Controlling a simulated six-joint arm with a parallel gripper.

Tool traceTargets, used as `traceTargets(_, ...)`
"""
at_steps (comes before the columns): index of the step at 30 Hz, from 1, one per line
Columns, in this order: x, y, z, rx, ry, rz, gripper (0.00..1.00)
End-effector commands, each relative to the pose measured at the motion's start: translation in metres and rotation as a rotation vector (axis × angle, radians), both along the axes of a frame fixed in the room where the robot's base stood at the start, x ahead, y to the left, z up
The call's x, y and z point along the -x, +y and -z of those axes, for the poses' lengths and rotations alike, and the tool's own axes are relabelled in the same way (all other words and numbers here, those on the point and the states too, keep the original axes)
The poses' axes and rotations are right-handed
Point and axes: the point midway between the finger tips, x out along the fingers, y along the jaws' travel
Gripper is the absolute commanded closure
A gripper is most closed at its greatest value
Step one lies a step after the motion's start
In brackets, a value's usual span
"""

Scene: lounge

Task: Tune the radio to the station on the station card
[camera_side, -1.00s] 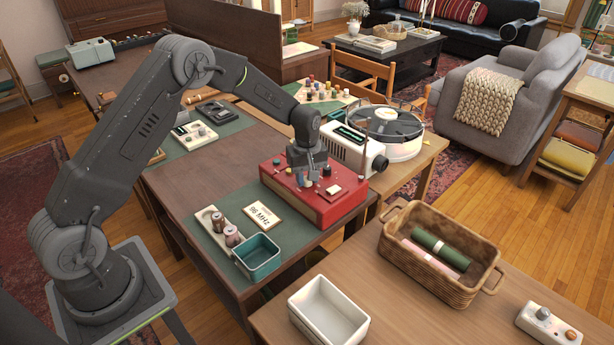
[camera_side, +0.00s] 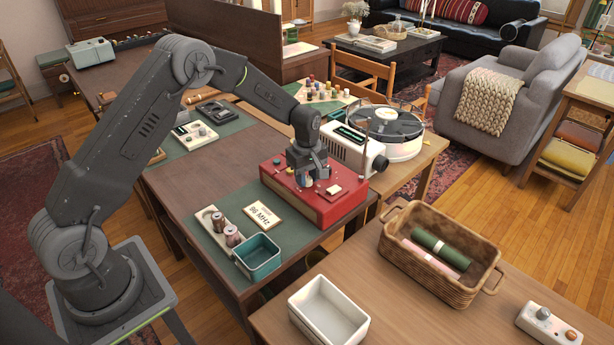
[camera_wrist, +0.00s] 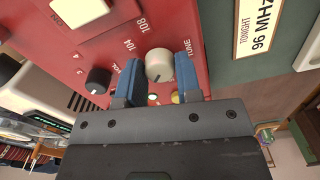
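The red radio (camera_side: 330,208) stands on the dark table; its top also fills much of the wrist view (camera_wrist: 75,45). Its cream tuning knob (camera_wrist: 159,65) is beside the printed word TUNE, with 104 and 108 on the scale nearby. My gripper (camera_side: 309,180) points down over the radio's top. In the wrist view my gripper (camera_wrist: 160,82) has its blue fingertips apart, one on each side of the knob. A gap shows at the right finger; contact at the left is unclear. The station card (camera_side: 263,217) reads 96 MHz, and in the wrist view (camera_wrist: 262,30) also TONIGHT.
A dark knob (camera_wrist: 98,80) and a cream square part (camera_wrist: 80,10) are close by on the radio. A teal bin (camera_side: 258,258) and a tray with spools (camera_side: 216,226) stand in front of the radio. A white projector-like box (camera_side: 350,146) is behind it.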

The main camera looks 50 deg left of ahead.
Motion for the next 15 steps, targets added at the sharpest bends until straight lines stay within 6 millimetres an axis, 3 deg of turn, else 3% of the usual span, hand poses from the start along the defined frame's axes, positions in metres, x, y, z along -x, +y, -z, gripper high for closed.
traceTargets(7, -0.0003, 0.0004, -0.0004, 0.000, -0.001, 0.000, 0.44)
traceTargets(15, 0.0000, 0.0000, -0.0013, 0.001, 0.000, 0.000, 0.43)
